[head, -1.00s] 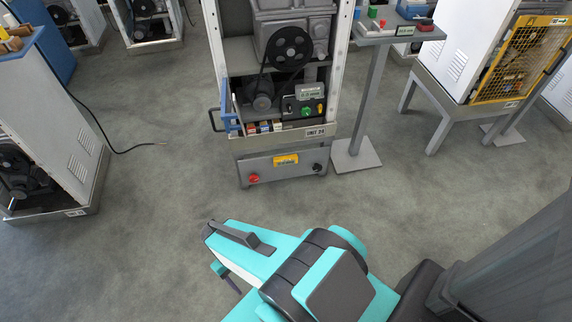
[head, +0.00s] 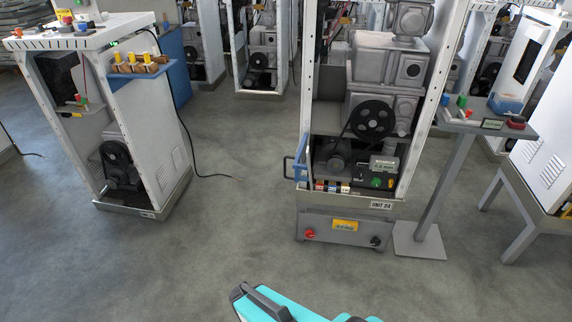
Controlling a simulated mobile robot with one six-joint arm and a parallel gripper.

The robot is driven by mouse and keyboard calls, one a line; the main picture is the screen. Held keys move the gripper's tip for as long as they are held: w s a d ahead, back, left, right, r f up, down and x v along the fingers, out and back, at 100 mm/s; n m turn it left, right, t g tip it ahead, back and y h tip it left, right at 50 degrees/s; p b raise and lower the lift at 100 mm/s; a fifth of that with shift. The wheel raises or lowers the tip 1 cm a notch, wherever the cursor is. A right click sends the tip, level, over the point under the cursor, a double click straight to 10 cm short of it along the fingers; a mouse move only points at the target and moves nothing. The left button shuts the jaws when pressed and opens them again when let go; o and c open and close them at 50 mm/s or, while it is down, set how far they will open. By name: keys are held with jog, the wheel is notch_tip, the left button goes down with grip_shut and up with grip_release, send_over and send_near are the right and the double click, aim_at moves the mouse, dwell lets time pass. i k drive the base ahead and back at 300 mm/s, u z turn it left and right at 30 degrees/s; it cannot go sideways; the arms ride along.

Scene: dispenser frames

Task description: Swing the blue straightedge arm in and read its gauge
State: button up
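A blue bar-like part (head: 300,159), which looks like the straightedge arm, stands at the left side of the open white machine frame marked as a unit. A black handle loop sticks out to its left. It is beside the pulleys, not across them. Inside the frame are a large black pulley (head: 372,119) and a smaller dark pulley (head: 338,161) low on the left, with a belt between them. No gauge reading can be made out. Part of my teal arm shows at the bottom edge, well short of the machine. My gripper's fingers are not in view.
A grey box with a yellow label (head: 345,227) sits at the machine's foot. A pedestal table (head: 478,122) stands close on the right. Another white cabinet (head: 180,130) stands to the left, with a black cable (head: 215,176) on the floor. The floor in front is clear.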

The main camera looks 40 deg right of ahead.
aim_at(303, 153)
jog(key=u, duration=0.25)
jog(key=k, duration=0.55)
jog(key=u, duration=0.8)
jog(key=k, duration=0.7)
jog(key=i, duration=1)
jog(key=z, duration=0.95)
jog(key=i, duration=0.65)
jog(key=z, duration=1)
jog(key=i, duration=1)
jog(key=z, duration=0.5)
